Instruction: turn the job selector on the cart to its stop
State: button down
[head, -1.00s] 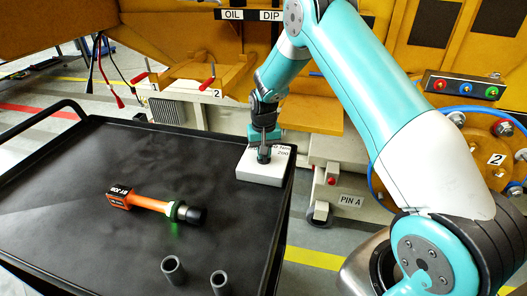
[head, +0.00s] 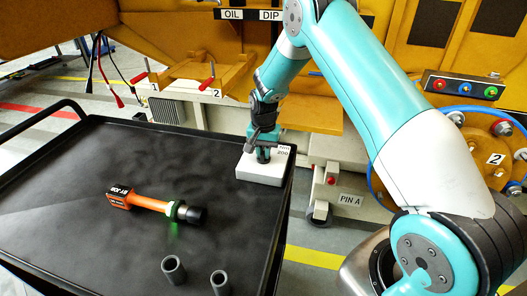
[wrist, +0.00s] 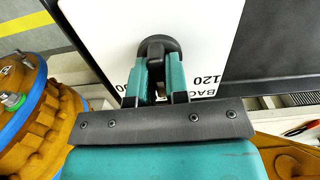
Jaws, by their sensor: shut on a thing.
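The job selector is a white box (head: 258,174) at the far right corner of the black cart (head: 95,215), with a dark knob (head: 263,155) on top. Printed marks on the box include "200" in the head view and "120" and "BAC" in the wrist view. My gripper (head: 263,147) points down over the box. In the wrist view my gripper (wrist: 156,78) has its two teal fingers closed on either side of the black knob (wrist: 158,50). The fingers hide part of the knob and some of the printing.
An orange tool (head: 150,203) with a black end lies on the cart, near two grey sockets (head: 174,270) at the front edge. A panel with coloured buttons (head: 464,88) and an orange hub (head: 490,150) stand to the right, beyond the cart.

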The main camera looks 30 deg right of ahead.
jog(key=c, duration=1)
grip_release()
jog(key=shift+c, duration=0.2)
notch_tip(320, 180, up, 18)
jog(key=b, duration=0.2)
jog(key=shift+f, duration=0.25)
jog(key=s+a+r+n+y, duration=0.1)
jog(key=s+a+r+n, duration=0.5)
jog(key=s+a, duration=0.55)
jog(key=s+a+n+y, duration=0.1)
jog(key=s+a+n, duration=0.3)
jog(key=s, duration=0.7)
jog(key=s+a+n+y, duration=0.2)
jog(key=s+a+n, duration=0.2)
jog(key=s, duration=0.7)
jog(key=shift+a+n, duration=0.2)
jog(key=shift+n, duration=0.7)
